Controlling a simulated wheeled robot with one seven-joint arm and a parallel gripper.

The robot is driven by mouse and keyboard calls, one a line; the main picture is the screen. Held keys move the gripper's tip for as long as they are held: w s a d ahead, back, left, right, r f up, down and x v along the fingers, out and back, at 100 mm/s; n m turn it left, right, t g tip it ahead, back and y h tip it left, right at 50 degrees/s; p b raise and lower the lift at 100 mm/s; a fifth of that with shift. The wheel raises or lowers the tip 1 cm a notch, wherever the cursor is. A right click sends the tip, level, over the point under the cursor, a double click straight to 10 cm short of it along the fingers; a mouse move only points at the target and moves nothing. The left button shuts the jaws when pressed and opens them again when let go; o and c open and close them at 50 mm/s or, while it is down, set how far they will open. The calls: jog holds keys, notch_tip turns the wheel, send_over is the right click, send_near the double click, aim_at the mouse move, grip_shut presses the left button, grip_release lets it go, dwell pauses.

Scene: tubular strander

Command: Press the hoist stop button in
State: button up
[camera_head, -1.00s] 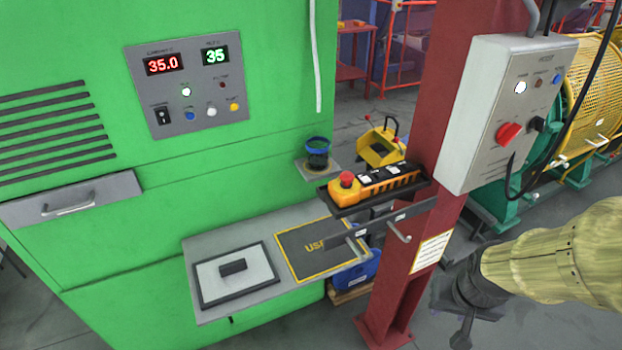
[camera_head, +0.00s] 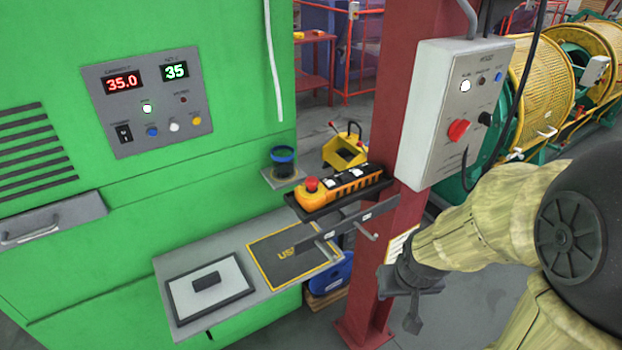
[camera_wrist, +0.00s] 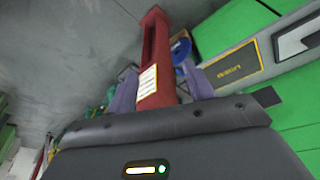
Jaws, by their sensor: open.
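The hoist pendant (camera_head: 347,190) is an orange box with a row of dark and white buttons. It lies in a black tray on the red post, and its red mushroom stop button (camera_head: 311,183) stands at its left end. My gripper (camera_head: 411,308) is to the right of the post, lower than the pendant and apart from it. In the wrist view my gripper's two purple-grey fingers (camera_wrist: 161,82) are spread with nothing held. The red post shows beyond them. The pendant cannot be made out in the wrist view.
The red post (camera_head: 388,210) stands between my gripper and the green machine (camera_head: 60,260). A grey control box (camera_head: 452,120) with a red knob hangs on the post above my arm.

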jog(key=w+n+t+y+p, duration=0.1)
jog(key=w+n, duration=0.1)
jog(key=w, duration=0.2)
jog(key=w+a+n+t+y+p, duration=0.1)
jog(key=w+n+t+p, duration=0.1)
jog(key=w, duration=0.2)
jog(key=w+n+t+y+p, duration=0.1)
jog(key=w+n+t+y, duration=0.1)
jog(key=w, duration=0.2)
jog(key=shift+w+a, duration=0.25)
jog(key=shift+w, duration=0.1)
jog(key=n+t+y+p, duration=0.3)
jog(key=t+y, duration=0.1)
jog(key=y, duration=0.5)
send_near(317, 183)
jog(key=v, duration=0.6)
jog(key=shift+w+a+f, duration=0.1)
jog(key=shift+w, duration=0.05)
jog(key=shift+w, duration=0.1)
jog(key=p+x, duration=0.6)
jog(key=x, duration=1.1)
jog(key=shift+a, duration=0.25)
